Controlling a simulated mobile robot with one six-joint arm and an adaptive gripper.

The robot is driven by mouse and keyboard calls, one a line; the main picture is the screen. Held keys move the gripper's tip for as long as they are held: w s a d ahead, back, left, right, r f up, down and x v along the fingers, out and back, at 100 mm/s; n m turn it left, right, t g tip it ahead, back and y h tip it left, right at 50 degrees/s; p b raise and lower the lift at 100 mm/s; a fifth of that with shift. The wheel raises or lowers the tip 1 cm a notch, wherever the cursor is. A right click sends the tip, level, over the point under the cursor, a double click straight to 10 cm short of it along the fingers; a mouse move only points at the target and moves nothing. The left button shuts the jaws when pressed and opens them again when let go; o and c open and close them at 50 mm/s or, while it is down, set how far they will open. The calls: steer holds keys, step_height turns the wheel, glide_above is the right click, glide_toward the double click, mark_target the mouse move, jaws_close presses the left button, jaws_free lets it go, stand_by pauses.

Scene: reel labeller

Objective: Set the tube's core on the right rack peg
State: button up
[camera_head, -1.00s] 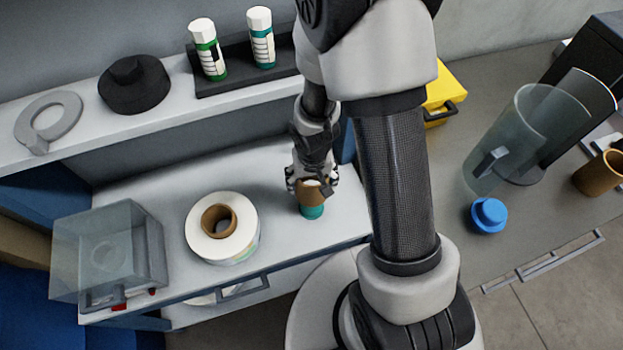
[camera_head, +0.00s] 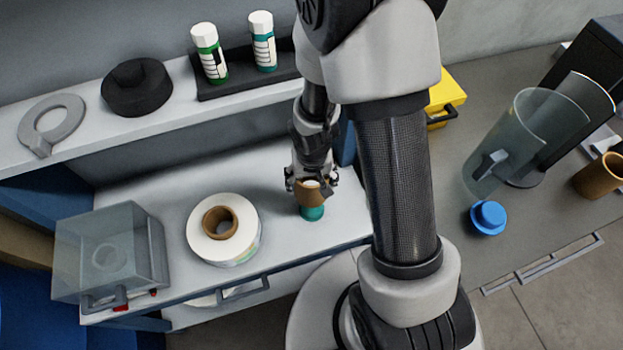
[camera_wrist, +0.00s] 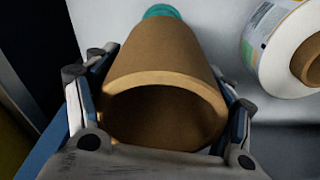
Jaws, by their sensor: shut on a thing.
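My gripper (camera_head: 312,184) is shut on a brown cardboard core (camera_head: 312,194) over the white tabletop at the middle. In the wrist view the core (camera_wrist: 160,100) lies between my two fingers, its open end towards the camera and its inside dark. A teal piece (camera_head: 312,213) shows at the core's lower end, also in the wrist view (camera_wrist: 161,11); I cannot tell how they are joined. A black rack (camera_head: 240,82) on the shelf holds a green-labelled tube (camera_head: 209,52) and, to its right, a teal-labelled tube (camera_head: 263,42). No bare peg is visible.
A white label roll (camera_head: 224,229) stands left of my gripper, with a clear box (camera_head: 108,250) farther left. A black hat-shaped piece (camera_head: 137,88) and grey ring (camera_head: 52,122) lie on the shelf. A clear jug (camera_head: 515,140) and blue cap (camera_head: 488,217) are at right.

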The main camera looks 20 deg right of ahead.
steer(key=o, duration=1.2)
steer(key=shift+c, duration=0.2)
step_height(320, 180, up, 12)
steer(key=s, duration=0.1)
steer(key=shift+s+a, duration=0.15)
steer(key=shift+s, duration=0.05)
steer(key=s+r+n+t, duration=0.2)
steer(key=s+r+t, duration=0.1)
steer(key=s+r, duration=1.1)
step_height(320, 180, up, 4)
steer(key=shift+d, duration=0.25)
